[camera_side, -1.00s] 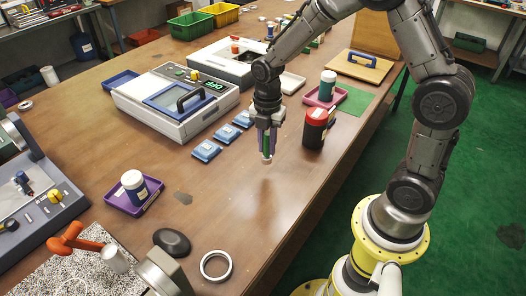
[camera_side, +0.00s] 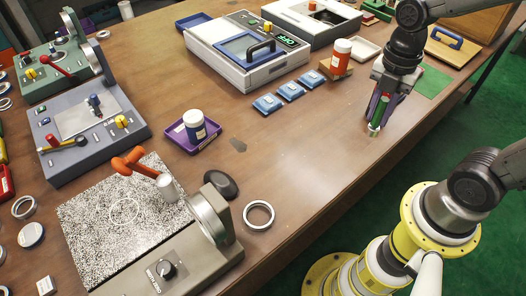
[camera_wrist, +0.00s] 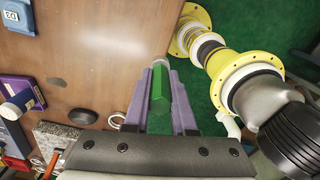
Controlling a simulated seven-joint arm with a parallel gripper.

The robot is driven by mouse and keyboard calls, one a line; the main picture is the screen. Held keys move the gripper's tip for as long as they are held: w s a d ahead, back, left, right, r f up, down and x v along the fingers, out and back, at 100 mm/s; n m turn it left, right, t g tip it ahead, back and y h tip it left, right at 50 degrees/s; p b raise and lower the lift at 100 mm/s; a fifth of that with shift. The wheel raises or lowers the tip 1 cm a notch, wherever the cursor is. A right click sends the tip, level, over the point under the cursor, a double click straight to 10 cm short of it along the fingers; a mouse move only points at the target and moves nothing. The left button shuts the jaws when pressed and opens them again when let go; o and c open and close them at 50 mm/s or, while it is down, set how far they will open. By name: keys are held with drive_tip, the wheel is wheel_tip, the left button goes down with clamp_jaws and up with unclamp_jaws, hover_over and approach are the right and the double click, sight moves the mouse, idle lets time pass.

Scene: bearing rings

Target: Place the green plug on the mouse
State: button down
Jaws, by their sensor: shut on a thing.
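My gripper (camera_side: 377,117) is shut on the green plug (camera_wrist: 160,98) and holds it with its pale tip pointing down. In the side view the plug (camera_side: 374,129) shows mostly as that tip below the fingers, near the table's right edge. I cannot tell how far it is above the table. The mouse (camera_side: 220,184) is a dark, smooth oval on the table, well to the left of my gripper. It lies beside a grey machine and a metal ring. It also shows in the wrist view (camera_wrist: 83,117), left of the plug.
The metal ring (camera_side: 258,215) lies right of the mouse. A speckled plate (camera_side: 90,225) with an orange-handled tool (camera_side: 135,163) lies left of it. A purple tray (camera_side: 182,138) holds a jar. Blue boxes (camera_side: 291,90) stand farther back. The table between gripper and mouse is clear.

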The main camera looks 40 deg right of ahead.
drive_tip(key=w+a+r, duration=0.2)
drive_tip(key=w+r, duration=0.1)
drive_tip(key=w, duration=0.1)
drive_tip(key=w+a+r+n, duration=0.1)
drive_tip(key=w+a+n, duration=0.1)
drive_tip(key=a, duration=0.5)
drive_tip(key=w+a+r+n, duration=0.1)
drive_tip(key=w+a+n, duration=0.2)
drive_tip(key=a, duration=0.5)
drive_tip(key=n, duration=0.2)
hover_over(219, 179)
wheel_tip(219, 179, down, 12)
drive_tip(key=r, duration=0.1)
drive_tip(key=shift+f, duration=1.65)
drive_tip(key=shift+f, duration=0.15)
drive_tip(key=c, duration=0.7)
unclamp_jaws()
drive_tip(key=shift+f, duration=0.1)
drive_tip(key=shift+c, duration=0.2)
